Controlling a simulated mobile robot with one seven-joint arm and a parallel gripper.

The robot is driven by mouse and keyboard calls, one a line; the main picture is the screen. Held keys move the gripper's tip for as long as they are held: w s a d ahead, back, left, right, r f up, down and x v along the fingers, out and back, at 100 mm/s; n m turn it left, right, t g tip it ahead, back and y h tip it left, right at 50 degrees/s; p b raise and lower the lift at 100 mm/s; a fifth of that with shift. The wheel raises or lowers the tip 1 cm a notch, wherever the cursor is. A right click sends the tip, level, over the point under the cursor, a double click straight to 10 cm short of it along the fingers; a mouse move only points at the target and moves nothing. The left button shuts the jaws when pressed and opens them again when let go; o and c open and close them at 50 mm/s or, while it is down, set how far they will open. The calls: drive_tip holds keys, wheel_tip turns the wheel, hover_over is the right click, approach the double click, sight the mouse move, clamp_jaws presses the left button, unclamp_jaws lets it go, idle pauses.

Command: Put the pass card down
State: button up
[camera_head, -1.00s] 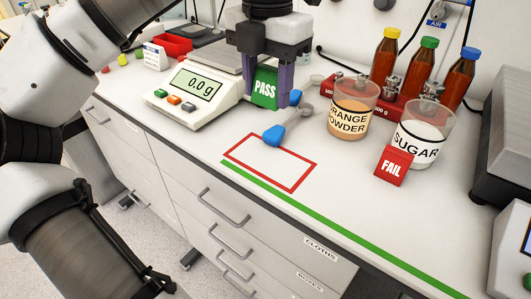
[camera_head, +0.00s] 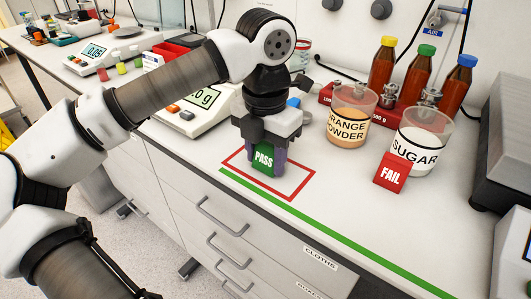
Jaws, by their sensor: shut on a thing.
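The green PASS card (camera_head: 264,157) is upright between the fingers of my gripper (camera_head: 265,164), which is shut on it. The card is over the red-outlined rectangle (camera_head: 302,189) on the white counter. Its lower edge is at or just above the counter; I cannot tell if it touches. The red FAIL card (camera_head: 391,173) leans in front of the sugar jar (camera_head: 422,140) on the right.
The orange powder jar (camera_head: 350,116) stands right of my gripper. A balance (camera_head: 179,118) is to the left, partly behind my arm. Brown bottles (camera_head: 382,62) stand behind. A green line (camera_head: 330,233) runs along the counter's front edge.

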sight(265, 151)
drive_tip(key=shift+f, duration=0.2)
drive_tip(key=o, duration=1)
drive_tip(key=shift+r, duration=0.15)
wheel_tip(265, 151, up, 12)
drive_tip(key=shift+r+p, duration=0.1)
drive_tip(key=shift+p, duration=0.2)
